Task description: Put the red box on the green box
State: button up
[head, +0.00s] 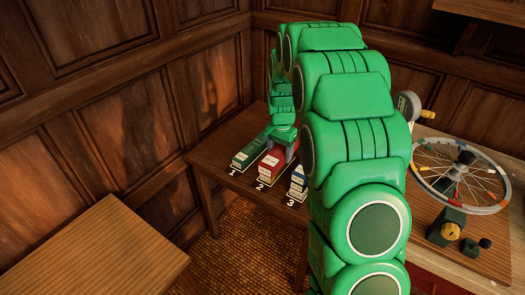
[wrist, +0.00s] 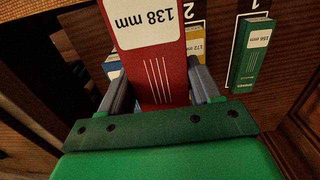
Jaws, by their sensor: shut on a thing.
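The red box (wrist: 162,85), with a white "138 mm" label, is between the two grey fingers of my gripper (wrist: 155,78), which is shut on it. In the head view the red box (head: 272,164) is under my gripper (head: 285,146), around the place marked 2. The green box (wrist: 252,52), labelled "158 mm", lies in the white outline marked 1, to the right in the wrist view. In the head view the green box (head: 250,151) is just left of the red box, and its top looks clear. I cannot tell whether the red box touches anything below.
A yellow box (wrist: 196,45), labelled "172 mm", shows partly behind the red box near the mark 2. A blue-and-white box (head: 298,180) is at mark 3. A spoked wheel (head: 460,175) stands on a table at the right. A bare wooden surface (head: 95,255) is at lower left.

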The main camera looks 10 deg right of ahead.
jog(key=w+a, duration=0.7)
jog(key=w, duration=0.1)
send_over(250, 149)
jog(key=shift+s+d+f, duration=0.1)
jog(key=shift+s+f, duration=0.05)
jog(key=shift+f, duration=2.1)
jog(key=shift+s+f, duration=0.15)
jog(key=shift+f, duration=2.1)
jog(key=shift+w+f, duration=0.1)
jog(key=shift+f, duration=0.1)
jog(key=shift+w+f, duration=0.25)
jog(key=shift+f, duration=1.45)
jog(key=shift+f, duration=0.15)
